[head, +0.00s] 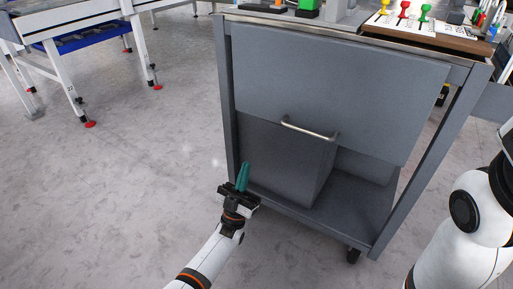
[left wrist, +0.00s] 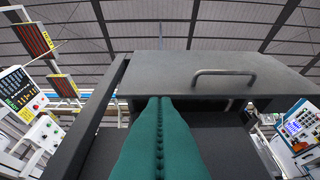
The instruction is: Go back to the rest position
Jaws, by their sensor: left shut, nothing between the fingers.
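My left gripper (head: 243,177) has teal fingers and shows low in the middle of the head view, in front of the left side of a grey cart. Its fingers point up and are shut with nothing between them. In the left wrist view the shut fingers (left wrist: 160,104) reach up towards the cart's grey front panel (left wrist: 210,75). Part of my right arm shows at the right edge of the head view, but its gripper is out of view.
The grey cart (head: 330,80) has a metal handle (head: 310,130), an open lower shelf (head: 345,205) and a caster (head: 353,256). Colored items stand on its top. A white-legged table (head: 60,70) is at the upper left. The floor (head: 120,190) to the left is clear.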

